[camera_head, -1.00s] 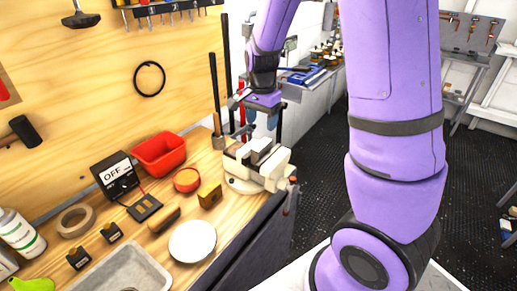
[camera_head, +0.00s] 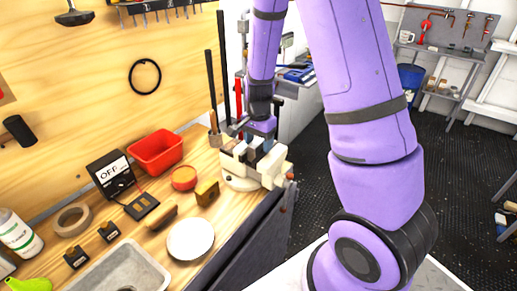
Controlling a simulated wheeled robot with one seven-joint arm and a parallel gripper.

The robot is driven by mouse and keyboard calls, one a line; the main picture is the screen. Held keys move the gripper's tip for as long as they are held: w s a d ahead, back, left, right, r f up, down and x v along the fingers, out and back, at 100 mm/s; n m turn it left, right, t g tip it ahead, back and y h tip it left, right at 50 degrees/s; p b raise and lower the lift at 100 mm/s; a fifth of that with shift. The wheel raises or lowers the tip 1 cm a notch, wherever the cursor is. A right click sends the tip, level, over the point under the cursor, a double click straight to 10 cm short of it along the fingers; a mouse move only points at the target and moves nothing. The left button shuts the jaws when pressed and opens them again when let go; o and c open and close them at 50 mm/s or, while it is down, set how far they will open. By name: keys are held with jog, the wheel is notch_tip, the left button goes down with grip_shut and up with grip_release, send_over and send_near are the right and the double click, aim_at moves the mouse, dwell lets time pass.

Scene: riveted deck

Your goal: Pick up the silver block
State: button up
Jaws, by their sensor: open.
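The silver block (camera_head: 254,153) appears as a small grey shape between the jaws of a cream-white vise (camera_head: 272,172) on the right end of the workbench. My gripper (camera_head: 260,141) points down right over the vise, with its blue-grey fingers open at the block. The fingers and wrist hide part of the block. I cannot tell whether the fingers touch it.
Dark floor lies open to the right.

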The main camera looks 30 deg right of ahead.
grip_shut()
jog(key=shift+r, duration=0.15)
